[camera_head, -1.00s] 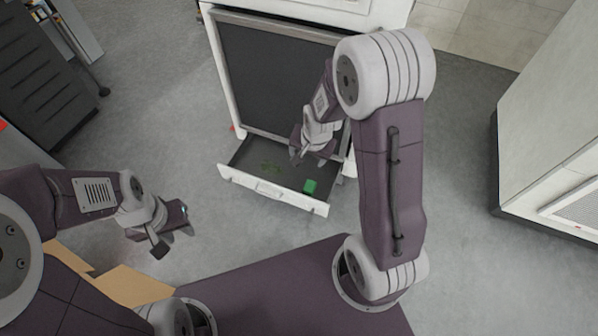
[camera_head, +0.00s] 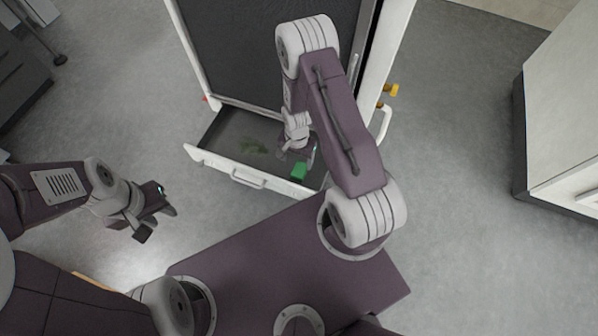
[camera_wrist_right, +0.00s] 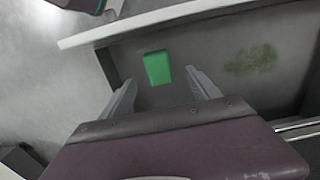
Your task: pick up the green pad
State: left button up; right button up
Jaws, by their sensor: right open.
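The green pad (camera_head: 299,171) lies in the right part of an open white drawer (camera_head: 222,168). In the right wrist view the pad (camera_wrist_right: 157,68) shows between and just beyond the two fingers of my right gripper (camera_wrist_right: 159,82). My right gripper (camera_head: 298,155) is open, above the drawer and close to the pad in the head view. The fingers do not appear to hold it. My left gripper (camera_head: 157,224) is open and empty over the floor, left of the drawer.
A greenish patch (camera_head: 253,146) marks the drawer floor; it also shows in the right wrist view (camera_wrist_right: 251,60). The drawer's walls surround the pad. A dark-panelled cabinet (camera_head: 270,55) rises behind it. A white cabinet (camera_head: 565,120) stands at the right. Grey floor lies clear between.

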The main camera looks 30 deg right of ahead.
aim_at(299, 170)
notch_tip(299, 170, down, 4)
jog(key=b, duration=0.3)
jog(key=shift+r, duration=0.1)
jog(key=f+b, duration=0.4)
jog(key=f, duration=0.1)
jog(key=shift+d+f+b, duration=0.15)
jog(key=shift+d+b, duration=0.15)
jog(key=shift+b, duration=0.05)
jog(key=shift+r, duration=0.2)
jog(key=c, duration=1.4)
